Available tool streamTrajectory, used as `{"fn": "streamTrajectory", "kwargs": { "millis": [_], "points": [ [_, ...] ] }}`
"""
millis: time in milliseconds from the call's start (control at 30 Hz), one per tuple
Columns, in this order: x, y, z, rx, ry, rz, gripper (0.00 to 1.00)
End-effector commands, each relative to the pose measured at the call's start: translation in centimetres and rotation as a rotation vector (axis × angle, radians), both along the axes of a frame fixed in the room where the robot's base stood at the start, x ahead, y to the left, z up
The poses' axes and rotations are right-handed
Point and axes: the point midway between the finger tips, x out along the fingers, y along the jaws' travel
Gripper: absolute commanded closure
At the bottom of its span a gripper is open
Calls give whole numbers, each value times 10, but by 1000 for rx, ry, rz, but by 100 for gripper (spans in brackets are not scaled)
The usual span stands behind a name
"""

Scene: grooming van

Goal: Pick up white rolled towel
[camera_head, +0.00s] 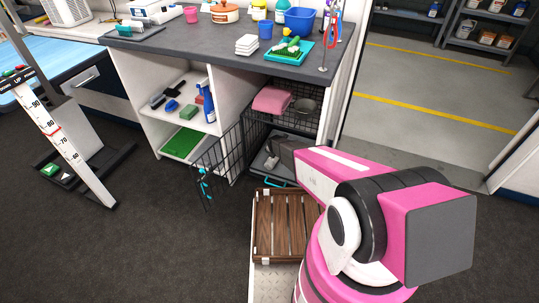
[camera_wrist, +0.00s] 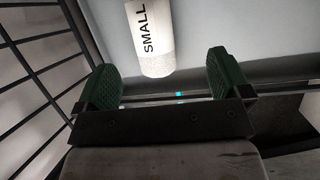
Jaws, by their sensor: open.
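In the wrist view, a white roll (camera_wrist: 148,38) printed "SMALL" lies on a grey surface, just beyond my fingers. Its far end runs out of the top of the picture. It looks like the rolled towel, but I cannot be sure of its cloth. My gripper (camera_wrist: 162,80) has its two green fingers wide apart, with nothing between them. The roll's near end lines up with the gap between the fingers, a little left of its middle. In the head view, my pink arm reaches into the open lower wire cage and hides much of it.
Wire bars (camera_wrist: 38,82) stand close on the left in the wrist view. In the head view, the cage door (camera_head: 222,158) stands open at left. A pink folded towel (camera_head: 271,100) and a grey bowl (camera_head: 305,106) sit above. A wooden slatted platform (camera_head: 282,222) lies in front.

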Motion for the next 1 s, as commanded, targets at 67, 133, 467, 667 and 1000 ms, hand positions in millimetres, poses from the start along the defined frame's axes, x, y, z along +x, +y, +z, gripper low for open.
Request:
{"fn": "streamTrajectory", "kwargs": {
  "millis": [67,133,467,667,1000],
  "points": [
    [0,0,0,0,0,0,5],
    [1,0,-3,0,0,0,5],
    [21,-1,-43,0,0,0,5],
    [25,-1,-55,0,0,0,5],
    [46,1,-91,0,0,-1,5]
  ]
}}
